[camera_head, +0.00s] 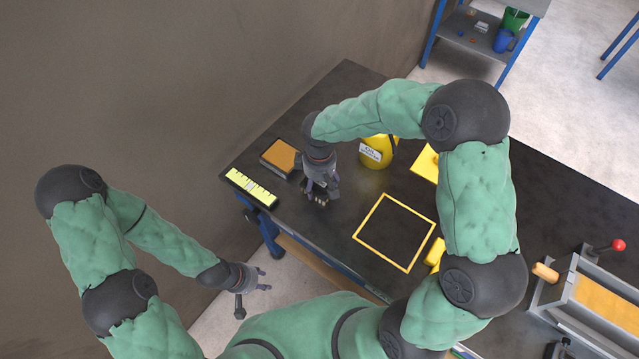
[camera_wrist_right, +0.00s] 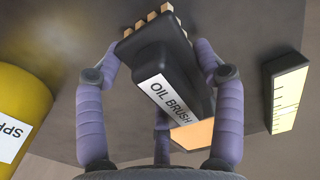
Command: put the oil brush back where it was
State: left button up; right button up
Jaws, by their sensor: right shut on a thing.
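The oil brush (camera_wrist_right: 160,75) is a black block with a white "OIL BRUSH" label and pale tan tufts along its far end. My right gripper (camera_head: 320,192) is shut on it, with fingers on both sides in the right wrist view (camera_wrist_right: 157,85). In the head view the gripper hides most of the brush, over the table's left part. Whether the brush touches the table cannot be told. My left gripper (camera_head: 254,287) is open and empty, off the table's front-left edge.
An orange-topped block (camera_head: 279,156) and a yellow-scaled black bar (camera_head: 252,188) lie at the table's left end. A yellow can (camera_head: 376,152) stands right of the right gripper. A yellow square outline (camera_head: 410,268) encloses bare tabletop. A red-knobbed device (camera_head: 590,300) is far right.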

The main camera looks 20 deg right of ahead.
jog(key=shift+f, duration=0.1)
jog(key=o, duration=1.2)
notch_tip(320, 180, up, 12)
jog(key=p, duration=0.4)
